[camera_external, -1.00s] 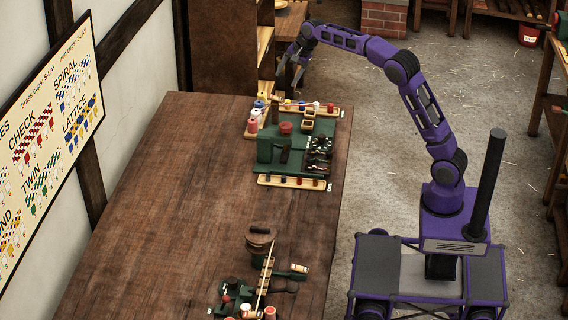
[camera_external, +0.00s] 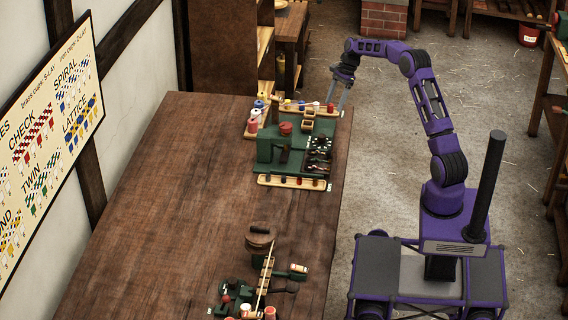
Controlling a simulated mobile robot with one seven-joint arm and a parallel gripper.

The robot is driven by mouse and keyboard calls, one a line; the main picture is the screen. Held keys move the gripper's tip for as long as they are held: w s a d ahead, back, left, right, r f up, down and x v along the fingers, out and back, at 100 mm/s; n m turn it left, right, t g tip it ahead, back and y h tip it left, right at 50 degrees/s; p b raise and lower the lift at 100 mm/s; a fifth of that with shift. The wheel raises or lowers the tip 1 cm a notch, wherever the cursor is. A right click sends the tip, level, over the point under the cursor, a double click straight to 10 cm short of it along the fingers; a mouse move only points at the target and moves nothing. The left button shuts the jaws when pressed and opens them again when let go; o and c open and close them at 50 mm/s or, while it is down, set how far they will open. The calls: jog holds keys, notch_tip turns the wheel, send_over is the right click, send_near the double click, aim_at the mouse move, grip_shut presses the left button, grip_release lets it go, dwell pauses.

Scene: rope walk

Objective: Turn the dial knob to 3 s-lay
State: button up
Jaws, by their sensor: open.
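A green machine (camera_external: 268,149) stands near the far right part of the bench. A red round part (camera_external: 286,127) sits on its top. I cannot tell whether this is the dial knob, and no dial marks or setting can be read at this size. My gripper (camera_external: 337,108) points down, open and empty. In the picture it appears by the bench's right edge, right of the green machine and next to the far wooden tray (camera_external: 318,110). It appears apart from the machine, but its height is hard to judge.
Spools (camera_external: 252,126) stand at the machine's left. A tray with small pieces (camera_external: 292,181) lies before it. Another green device (camera_external: 245,290) with a round wooden part (camera_external: 260,232) sits at the near end. The wooden bench (camera_external: 170,200) is clear at left and middle.

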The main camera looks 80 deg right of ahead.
aim_at(321, 136)
jog(key=b+x, duration=0.1)
jog(key=x, duration=1.2)
jog(key=shift+w+a+f, duration=0.1)
jog(key=shift+f, duration=0.25)
grip_shut()
